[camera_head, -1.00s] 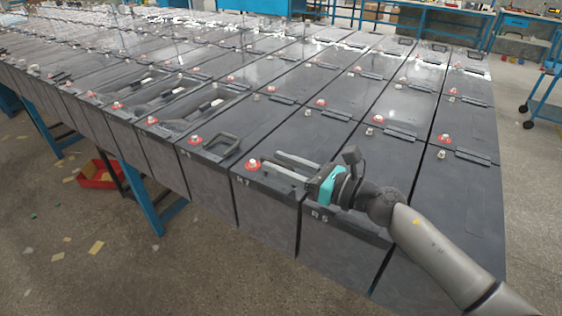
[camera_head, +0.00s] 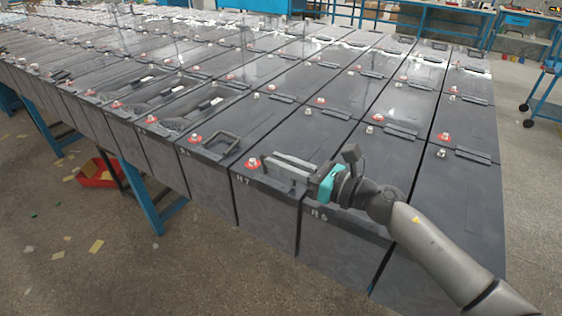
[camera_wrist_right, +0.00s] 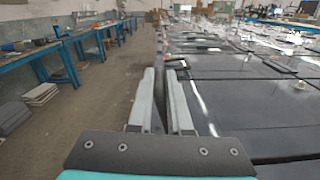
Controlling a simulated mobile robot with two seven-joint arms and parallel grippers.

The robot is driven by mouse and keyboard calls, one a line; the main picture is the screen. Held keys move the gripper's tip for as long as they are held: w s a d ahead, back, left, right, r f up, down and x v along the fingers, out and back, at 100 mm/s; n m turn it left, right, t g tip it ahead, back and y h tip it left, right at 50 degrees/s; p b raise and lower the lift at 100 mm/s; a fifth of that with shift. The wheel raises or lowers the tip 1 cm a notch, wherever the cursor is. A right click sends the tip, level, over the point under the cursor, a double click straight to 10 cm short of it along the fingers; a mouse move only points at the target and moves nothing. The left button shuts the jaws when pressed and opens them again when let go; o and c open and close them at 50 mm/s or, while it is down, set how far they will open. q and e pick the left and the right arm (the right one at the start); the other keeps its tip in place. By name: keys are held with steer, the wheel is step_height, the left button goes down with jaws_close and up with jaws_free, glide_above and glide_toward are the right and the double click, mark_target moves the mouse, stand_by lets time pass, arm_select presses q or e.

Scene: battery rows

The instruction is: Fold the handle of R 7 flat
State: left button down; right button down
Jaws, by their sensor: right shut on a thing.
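The battery R 7 (camera_head: 262,205) stands in the front row, with its label at the front left edge and a red terminal on top. My right gripper (camera_head: 270,160) lies low over the top of R 7, with its fingers pointing left. Its fingers are shut on a dark, thin piece, taken as the handle of R 7; the fingers mostly hide it, so its angle cannot be told. In the right wrist view, the gripper (camera_wrist_right: 167,78) shows this dark strip between its pale fingers. My left gripper is not in view.
Red terminals stick up along the rows. A red bin (camera_head: 100,175) sits on the floor at left.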

steer(key=shift+w+d+m+p, duration=0.2)
steer(key=shift+w+m, duration=0.15)
steer(key=shift+m, duration=0.45)
steer(key=shift+w+d+m+p, duration=0.2)
steer(key=shift+w+m, duration=0.1)
steer(key=shift+m, duration=0.5)
steer(key=shift+w+d+f+m, duration=0.1)
steer(key=shift+w+d+m, duration=0.25)
steer(key=shift+m, duration=0.6)
steer(key=shift+w+d+f+m, duration=0.1)
steer(key=shift+w+d+m, duration=0.25)
steer(key=shift+m, duration=0.6)
steer(key=shift+w+a, duration=0.1)
steer(key=c, duration=0.9)
jaws_free()
steer(key=v, duration=1.5)
steer(key=shift+r+b, duration=0.1)
steer(key=shift+b, duration=0.3)
